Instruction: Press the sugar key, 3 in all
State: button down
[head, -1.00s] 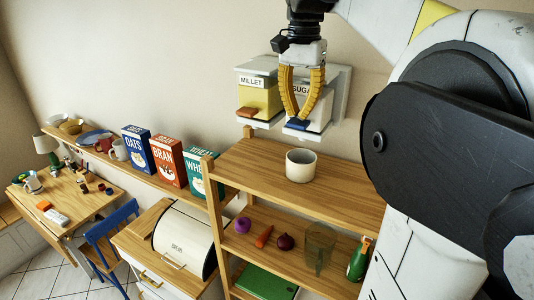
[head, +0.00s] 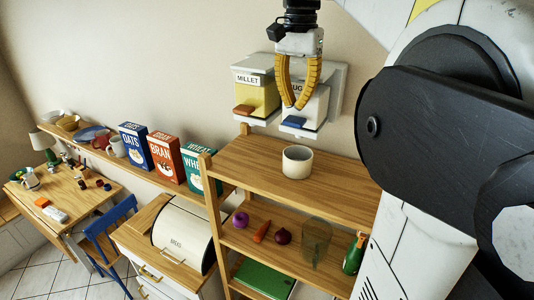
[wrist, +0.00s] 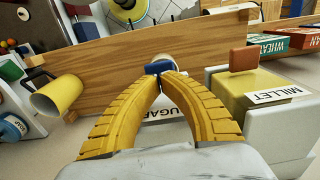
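The sugar dispenser (head: 318,106) is a white box on the wall. Its label is partly hidden behind my fingers, and reads "SUGAR" in the wrist view (wrist: 160,114). Its blue key (head: 294,121) sticks out at the bottom front and also shows just beyond my fingertips in the wrist view (wrist: 158,67). My gripper (head: 297,107) has yellow fingers with the tips together and nothing between them. It points down in front of the dispenser, with the tips a little above the blue key. In the wrist view the tips (wrist: 160,76) overlap the key, so contact cannot be told there.
The millet dispenser (head: 262,92) with an orange key (head: 243,109) stands just left of the sugar one. A white cup (head: 297,162) stands on the wooden shelf (head: 255,157) below. Cereal boxes (head: 166,152) line a lower shelf to the left.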

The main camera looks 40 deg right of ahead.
aim_at(295, 120)
jog(key=shift+f+b, duration=1.35)
jog(key=shift+f, duration=0.95)
jog(key=shift+r, duration=0.15)
jog(key=shift+r+p, duration=1.85)
jog(key=shift+r, duration=0.35)
notch_tip(295, 120, up, 5)
jog(key=p, duration=0.4)
jog(key=shift+r, duration=0.1)
